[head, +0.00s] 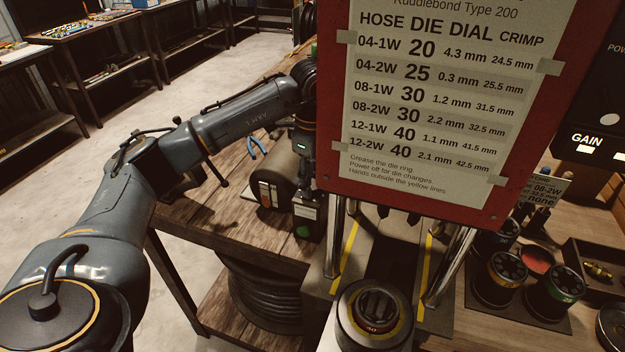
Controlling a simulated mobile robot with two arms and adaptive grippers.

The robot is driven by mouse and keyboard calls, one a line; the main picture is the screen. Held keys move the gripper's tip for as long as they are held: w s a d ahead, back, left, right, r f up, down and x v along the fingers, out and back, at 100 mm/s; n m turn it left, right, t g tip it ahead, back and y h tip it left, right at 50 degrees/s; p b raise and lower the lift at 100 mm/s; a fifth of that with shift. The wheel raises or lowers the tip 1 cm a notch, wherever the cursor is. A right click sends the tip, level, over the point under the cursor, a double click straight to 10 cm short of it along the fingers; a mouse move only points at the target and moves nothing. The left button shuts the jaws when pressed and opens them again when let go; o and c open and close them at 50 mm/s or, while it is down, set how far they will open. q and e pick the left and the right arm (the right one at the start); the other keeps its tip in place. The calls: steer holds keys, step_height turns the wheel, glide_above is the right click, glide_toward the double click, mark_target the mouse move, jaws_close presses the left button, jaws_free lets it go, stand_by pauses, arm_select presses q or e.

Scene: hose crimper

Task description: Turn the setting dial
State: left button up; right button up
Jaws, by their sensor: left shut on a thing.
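My left arm reaches in from the left, and its wrist bends down beside the left edge of the red-framed sign. My left gripper (305,182) points down just above a small dark box with a white and green label (305,218). It is shut, apparently on the setting dial on top of this box; the fingers and the sign's edge hide the dial, so its setting cannot be read. The sign (425,105) lists hose, die, dial and crimp values, such as 08-2W, 30, 2.2 mm. My right gripper is not in view.
Several dark dies (507,268) stand on a mat at right. A small card (541,190) reads 08-2W. A coiled hose (262,297) lies below. Blue-handled pliers (256,147) lie on the bench.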

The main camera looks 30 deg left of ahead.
arm_select(q)
steer(key=n, duration=0.3)
steer(key=shift+n, duration=1.3)
steer(key=shift+r+n+p, duration=0.15)
steer(key=shift+n+p, duration=0.8)
steer(key=shift+n, duration=0.25)
steer(key=shift+n+p, duration=1)
steer(key=shift+p, duration=0.1)
steer(key=o, duration=1.2)
